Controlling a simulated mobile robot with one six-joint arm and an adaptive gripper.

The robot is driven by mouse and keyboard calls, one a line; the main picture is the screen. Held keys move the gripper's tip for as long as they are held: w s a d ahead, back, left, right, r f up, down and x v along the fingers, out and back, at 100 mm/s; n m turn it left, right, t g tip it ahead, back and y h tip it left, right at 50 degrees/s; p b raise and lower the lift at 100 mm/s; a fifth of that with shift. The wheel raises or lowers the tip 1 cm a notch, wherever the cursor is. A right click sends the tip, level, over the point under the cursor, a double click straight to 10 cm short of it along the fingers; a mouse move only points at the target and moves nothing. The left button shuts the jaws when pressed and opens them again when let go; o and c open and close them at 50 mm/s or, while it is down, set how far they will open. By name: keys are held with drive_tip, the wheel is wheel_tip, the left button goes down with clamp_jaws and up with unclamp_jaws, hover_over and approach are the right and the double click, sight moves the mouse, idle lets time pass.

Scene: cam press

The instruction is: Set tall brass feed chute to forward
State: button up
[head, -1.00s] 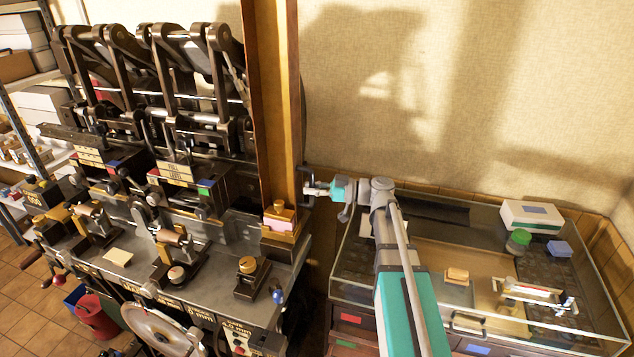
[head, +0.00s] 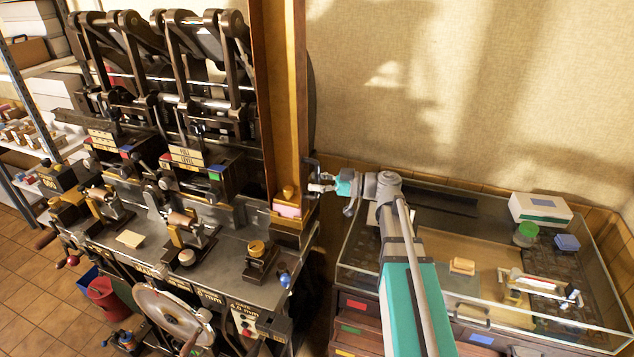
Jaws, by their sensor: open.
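The tall brass feed chute (head: 283,110) stands upright at the right end of the dark press and runs out of the top of the head view. At its foot is a brass block with a round knob (head: 288,192) above a pale pink piece (head: 287,210). My gripper (head: 314,187) is open, close to the right side of the chute's lower part, by a dark bracket or lever there. I cannot tell whether it touches the bracket. The fingers look small, and nothing is clearly seen between them.
The press bench (head: 225,265) carries several knobbed fixtures left of the chute. A glass-topped cabinet (head: 400,275) stands under and right of my arm, with a green-and-white box (head: 540,209) and small items. A red bucket (head: 104,298) is at lower left. The wall is behind.

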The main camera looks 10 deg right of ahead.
drive_tip(key=shift+d, duration=0.15)
drive_tip(key=v, duration=1.2)
idle(0.6)
drive_tip(key=s+a+f+m+g+h+b, duration=0.2)
drive_tip(key=s+a+f+m+g+h, duration=0.25)
drive_tip(key=a+f+m+h, duration=0.6)
drive_tip(key=s+d+f+m+g+h+b, duration=0.1)
drive_tip(key=s+f+m+h, duration=0.2)
drive_tip(key=s+f+h, duration=0.3)
wheel_tip(320, 180, down, 5)
drive_tip(key=shift+s+d+f+m, duration=0.15)
drive_tip(key=shift+s+d+m, duration=0.2)
drive_tip(key=shift+s, duration=0.6)
